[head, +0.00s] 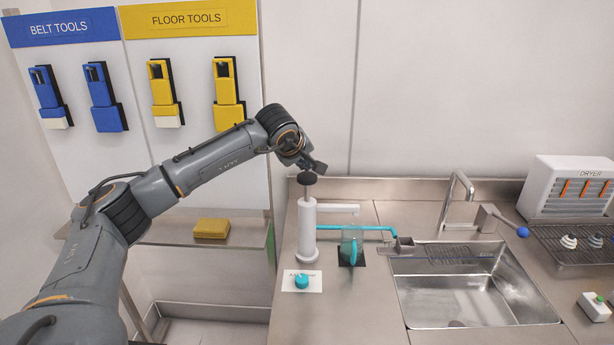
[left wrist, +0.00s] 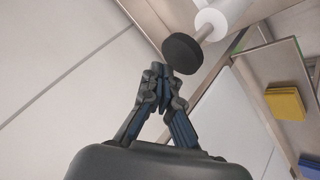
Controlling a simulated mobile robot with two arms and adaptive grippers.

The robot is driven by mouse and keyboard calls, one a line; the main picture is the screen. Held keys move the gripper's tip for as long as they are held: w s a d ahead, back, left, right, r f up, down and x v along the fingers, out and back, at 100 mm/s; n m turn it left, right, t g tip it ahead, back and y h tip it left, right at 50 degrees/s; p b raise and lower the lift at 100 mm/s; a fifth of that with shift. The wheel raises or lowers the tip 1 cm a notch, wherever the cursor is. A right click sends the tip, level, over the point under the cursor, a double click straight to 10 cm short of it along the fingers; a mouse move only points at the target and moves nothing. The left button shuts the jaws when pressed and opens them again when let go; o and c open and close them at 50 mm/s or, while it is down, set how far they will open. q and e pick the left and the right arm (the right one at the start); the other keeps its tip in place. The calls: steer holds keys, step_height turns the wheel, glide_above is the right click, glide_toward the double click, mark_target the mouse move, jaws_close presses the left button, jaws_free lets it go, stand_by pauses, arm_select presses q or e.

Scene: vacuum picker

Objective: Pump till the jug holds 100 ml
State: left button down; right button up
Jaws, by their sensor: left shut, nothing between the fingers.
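The pump (head: 308,222) is a white upright cylinder with a side spout, standing on the counter left of the sink. Its dark round knob (head: 307,178) tops a raised rod; the knob also shows in the left wrist view (left wrist: 183,54). My left gripper (head: 318,166) is shut and empty, close to the knob; in the left wrist view the closed fingertips (left wrist: 158,72) are just beside it. I cannot tell whether they touch. The clear jug (head: 350,246) with a teal handle stands on a dark pad right of the pump. Its liquid level is too small to read. My right gripper is not in view.
A teal knob on a white plate (head: 302,281) lies in front of the pump. A teal pipe runs behind the jug to the sink (head: 470,300). A faucet, a blue-tipped lever (head: 522,231) and a dryer (head: 570,188) stand right. Tools hang left; a yellow block (head: 212,228) lies on a shelf.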

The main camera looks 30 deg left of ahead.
mark_target(304, 180)
arm_select(q)
steer(key=shift+f, duration=0.15)
steer(key=shift+f+b, duration=0.3)
steer(key=shift+f+b, duration=0.4)
steer(key=shift+f, duration=0.15)
stand_by(0.8)
steer(key=shift+s+f+b, duration=0.1)
steer(key=shift+f+b, duration=1.1)
steer(key=shift+f, duration=0.5)
stand_by(1.0)
stand_by(0.3)
steer(key=shift+r+p, duration=1.9)
steer(key=shift+r, duration=0.75)
